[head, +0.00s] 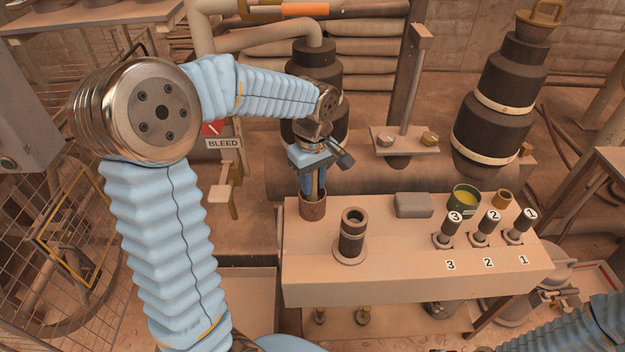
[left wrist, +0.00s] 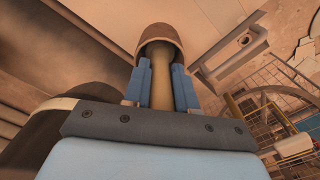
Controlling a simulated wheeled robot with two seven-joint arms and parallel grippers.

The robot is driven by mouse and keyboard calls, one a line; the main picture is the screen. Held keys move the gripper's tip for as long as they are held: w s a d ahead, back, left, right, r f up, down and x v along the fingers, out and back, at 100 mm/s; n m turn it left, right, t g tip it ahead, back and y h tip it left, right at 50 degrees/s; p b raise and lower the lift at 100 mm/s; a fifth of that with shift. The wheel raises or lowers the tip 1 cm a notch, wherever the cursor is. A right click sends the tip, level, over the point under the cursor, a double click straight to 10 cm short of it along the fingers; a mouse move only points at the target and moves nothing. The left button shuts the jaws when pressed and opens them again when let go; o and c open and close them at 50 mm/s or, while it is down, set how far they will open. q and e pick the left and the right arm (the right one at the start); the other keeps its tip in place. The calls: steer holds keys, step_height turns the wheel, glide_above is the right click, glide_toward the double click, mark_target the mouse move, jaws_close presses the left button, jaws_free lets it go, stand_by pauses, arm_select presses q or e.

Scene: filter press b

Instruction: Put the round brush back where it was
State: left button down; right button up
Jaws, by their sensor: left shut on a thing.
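My left gripper (head: 314,188) points down at the left back corner of the bench. Its blue fingers are shut on the tan handle of the round brush; the handle (left wrist: 160,82) shows between the fingers in the left wrist view. The lower end of the brush is inside a brown cup (head: 313,208), so its bristles are hidden. The cup's rim also shows around the handle in the left wrist view (left wrist: 150,42). I cannot tell whether the brush touches the cup's bottom. My right gripper is out of view.
A dark cylinder on a round base (head: 352,238) stands just right of the cup. Farther right on the bench (head: 400,268) are a grey block (head: 413,205), a green pot (head: 465,197), a small brass cup (head: 502,199) and three numbered black handles. A BLEED sign (head: 224,143) hangs behind.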

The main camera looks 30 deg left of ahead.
arm_select(q)
steer(key=shift+f, duration=0.15)
steer(key=c, duration=0.9)
jaws_free()
steer(key=shift+r+p, duration=0.4)
steer(key=shift+r, duration=3.55)
